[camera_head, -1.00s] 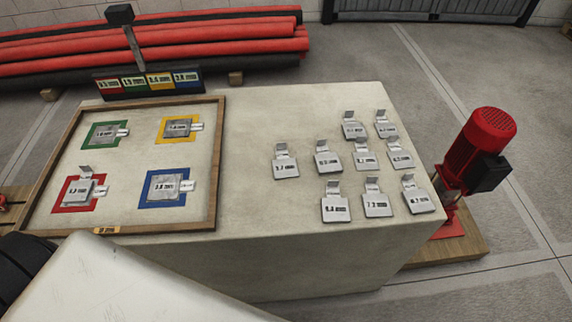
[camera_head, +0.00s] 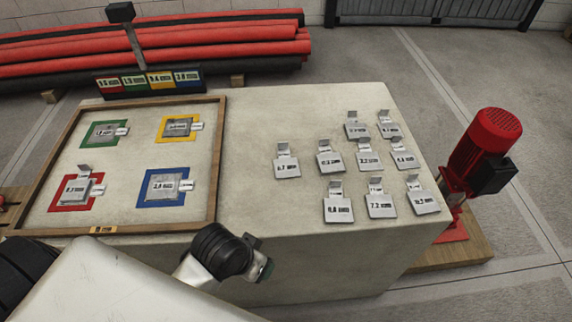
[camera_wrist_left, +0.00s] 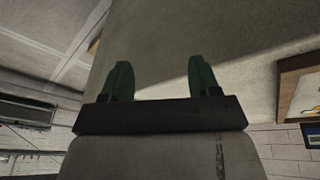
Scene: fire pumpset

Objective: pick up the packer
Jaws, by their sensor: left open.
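Several grey metal packers with raised tabs and printed labels stand on the right half of the pale table; one at the front left of the group (camera_head: 338,210) and one at the left (camera_head: 287,168) show clearly. More packers lie on the coloured squares in the wooden-framed tray, such as one on the blue square (camera_head: 163,187) and one on the red square (camera_head: 76,190). My left gripper (camera_head: 264,264) is at the table's front side, apart from the packers. In the left wrist view its two green fingers (camera_wrist_left: 162,78) are spread with nothing between them. The right gripper is not seen.
The tray frame (camera_head: 218,165) fills the table's left side, with a coloured label stand (camera_head: 148,82) behind it. A red pump (camera_head: 485,145) stands off the right edge. Bare tabletop (camera_head: 245,160) lies between tray and loose packers.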

